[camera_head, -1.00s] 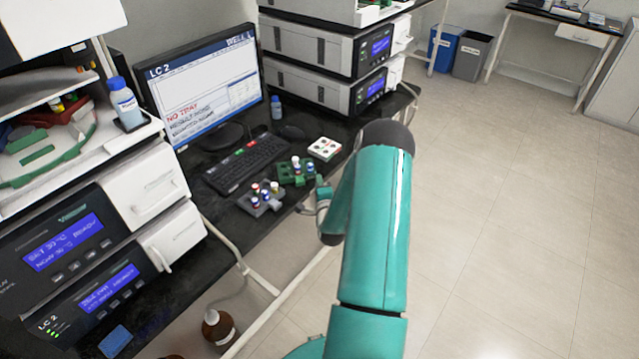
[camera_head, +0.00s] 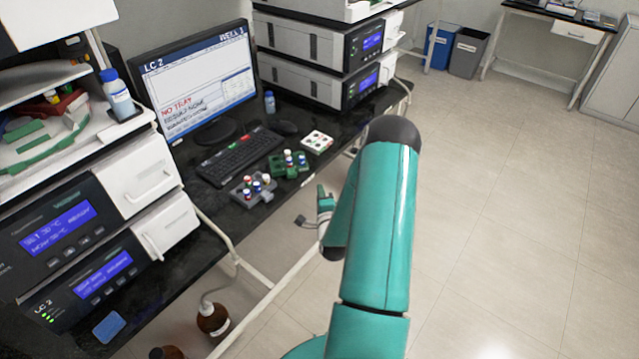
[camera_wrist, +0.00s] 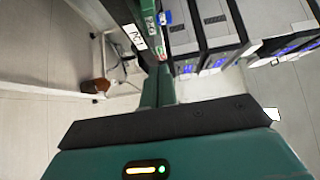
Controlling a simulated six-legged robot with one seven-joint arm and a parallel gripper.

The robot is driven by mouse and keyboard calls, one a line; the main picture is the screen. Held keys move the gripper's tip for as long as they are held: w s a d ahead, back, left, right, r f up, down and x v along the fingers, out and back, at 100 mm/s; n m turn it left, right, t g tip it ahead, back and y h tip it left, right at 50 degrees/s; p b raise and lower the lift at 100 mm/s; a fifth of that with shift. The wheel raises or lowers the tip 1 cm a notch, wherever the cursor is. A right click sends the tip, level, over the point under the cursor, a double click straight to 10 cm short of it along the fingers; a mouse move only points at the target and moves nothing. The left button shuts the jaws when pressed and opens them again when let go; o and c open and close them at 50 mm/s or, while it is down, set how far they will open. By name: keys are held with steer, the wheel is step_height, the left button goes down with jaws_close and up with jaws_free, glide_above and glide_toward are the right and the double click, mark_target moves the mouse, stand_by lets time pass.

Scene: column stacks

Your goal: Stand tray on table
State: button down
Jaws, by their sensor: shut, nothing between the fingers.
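A green tray (camera_head: 276,167) with several capped vials lies flat on the black table (camera_head: 262,215). A grey tray (camera_head: 240,196) with vials lies to its left and nearer the front edge. My gripper (camera_head: 321,192) is shut and empty, off the table's front edge, apart from the trays. In the wrist view, its teal finger (camera_wrist: 157,82) points towards the table side; the tip's detail is unclear. My teal arm link hides part of the hand.
A keyboard (camera_head: 240,156) and monitor (camera_head: 196,85) stand behind the trays. The monitor reads "NO TRAY". Stacked instruments flank the table (camera_head: 75,230). Brown bottles (camera_head: 213,319) stand below. The floor to the right is clear.

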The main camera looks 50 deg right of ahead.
steer(key=shift+v, duration=1.6)
steer(key=shift+w, duration=0.1)
